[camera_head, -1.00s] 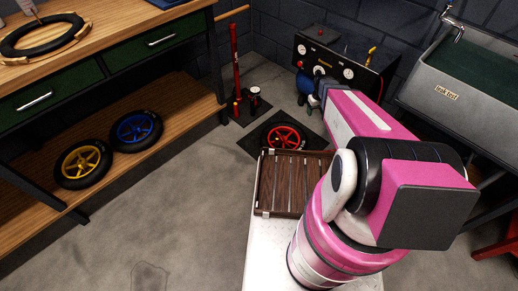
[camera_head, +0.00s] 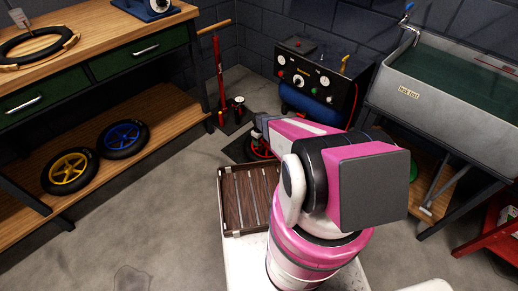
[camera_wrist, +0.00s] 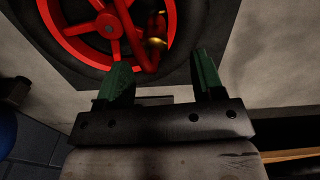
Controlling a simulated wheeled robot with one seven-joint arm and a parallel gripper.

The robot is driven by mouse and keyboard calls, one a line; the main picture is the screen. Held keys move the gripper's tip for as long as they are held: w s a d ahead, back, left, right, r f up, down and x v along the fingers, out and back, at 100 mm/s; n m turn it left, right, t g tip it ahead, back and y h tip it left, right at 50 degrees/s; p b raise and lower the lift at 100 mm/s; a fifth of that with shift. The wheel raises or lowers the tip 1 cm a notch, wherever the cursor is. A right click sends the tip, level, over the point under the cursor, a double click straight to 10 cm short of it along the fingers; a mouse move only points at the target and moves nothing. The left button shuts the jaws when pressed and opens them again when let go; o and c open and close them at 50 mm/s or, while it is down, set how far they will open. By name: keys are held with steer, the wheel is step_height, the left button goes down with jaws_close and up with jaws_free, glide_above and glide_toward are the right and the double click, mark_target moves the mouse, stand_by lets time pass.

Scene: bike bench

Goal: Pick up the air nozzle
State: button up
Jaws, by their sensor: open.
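In the wrist view, a small red piece with a brass-coloured fitting (camera_wrist: 156,42) lies over the red-spoked wheel; it looks like the air nozzle, but its full outline is hard to make out. My gripper (camera_wrist: 163,80) is open, its two green fingers spread and nothing between them. The red piece is just beyond the fingertips in the picture, apart from them. In the head view, my arm hides most of this spot, and I cannot make out the nozzle there.
The red-spoked wheel (camera_wrist: 95,28) lies on a dark mat. A compressor panel (camera_head: 314,78) stands behind it, with a red floor pump (camera_head: 220,85) to the left. A slatted wooden tray (camera_head: 231,205) is in front. A sink (camera_head: 440,95) is at right, a workbench (camera_head: 100,50) at left.

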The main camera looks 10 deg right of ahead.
mark_target(260, 144)
steer(key=shift+w+d+f, duration=0.1)
steer(key=shift+d+f, duration=0.05)
steer(key=shift+f, duration=1.2)
steer(key=shift+w+d+f, duration=0.1)
steer(key=shift+d+f, duration=0.05)
steer(key=shift+f, duration=1.2)
jaws_close()
steer(key=shift+r, duration=0.15)
steer(key=shift+r, duration=0.55)
steer(key=r, duration=0.3)
steer(key=shift+s+a+r, duration=0.3)
steer(key=shift+s+a, duration=0.1)
steer(key=s+a+r, duration=0.5)
steer(key=a+r, duration=0.1)
steer(key=a, duration=0.3)
steer(key=shift+s, duration=0.35)
